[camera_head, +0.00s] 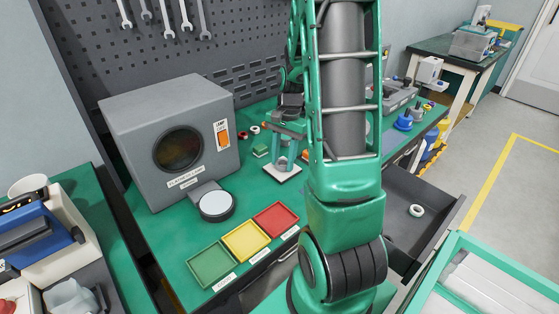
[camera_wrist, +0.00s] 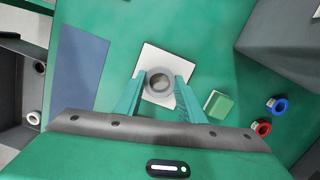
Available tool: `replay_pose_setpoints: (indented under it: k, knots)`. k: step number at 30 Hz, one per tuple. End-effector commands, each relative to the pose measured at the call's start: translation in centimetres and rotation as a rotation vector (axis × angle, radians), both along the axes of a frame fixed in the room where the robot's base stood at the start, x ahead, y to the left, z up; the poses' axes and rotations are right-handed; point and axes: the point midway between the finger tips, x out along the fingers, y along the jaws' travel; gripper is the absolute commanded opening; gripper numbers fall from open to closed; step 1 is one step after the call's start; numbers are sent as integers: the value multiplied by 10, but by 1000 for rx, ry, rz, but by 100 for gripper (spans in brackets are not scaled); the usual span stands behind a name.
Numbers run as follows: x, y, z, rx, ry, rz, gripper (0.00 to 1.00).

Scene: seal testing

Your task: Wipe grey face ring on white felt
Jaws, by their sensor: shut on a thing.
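The grey face ring (camera_wrist: 159,81) is between the two green fingers of my gripper (camera_wrist: 160,77) in the wrist view, its round opening facing the camera. My gripper is shut on it. The white felt (camera_wrist: 152,57) is a pale square on the green bench, directly under the ring in that view. In the head view my gripper (camera_head: 287,148) points down over the white felt (camera_head: 283,176), with the ring low between the fingers. I cannot tell whether the ring touches the felt.
A green block (camera_wrist: 218,104), a blue ring (camera_wrist: 277,105) and a red ring (camera_wrist: 262,128) lie right of the felt. A blue-grey mat (camera_wrist: 78,68) lies left. Green (camera_head: 211,266), yellow (camera_head: 244,241) and red (camera_head: 275,219) trays line the front. An open drawer (camera_head: 440,205) juts out.

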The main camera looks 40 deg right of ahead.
Motion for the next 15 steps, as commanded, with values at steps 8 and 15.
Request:
replay_pose_setpoints:
  k: [8,15]
  knots:
    - [1,3,-2,0,1,-3,0]
    - [2,18,7,-4,-2,-9,0]
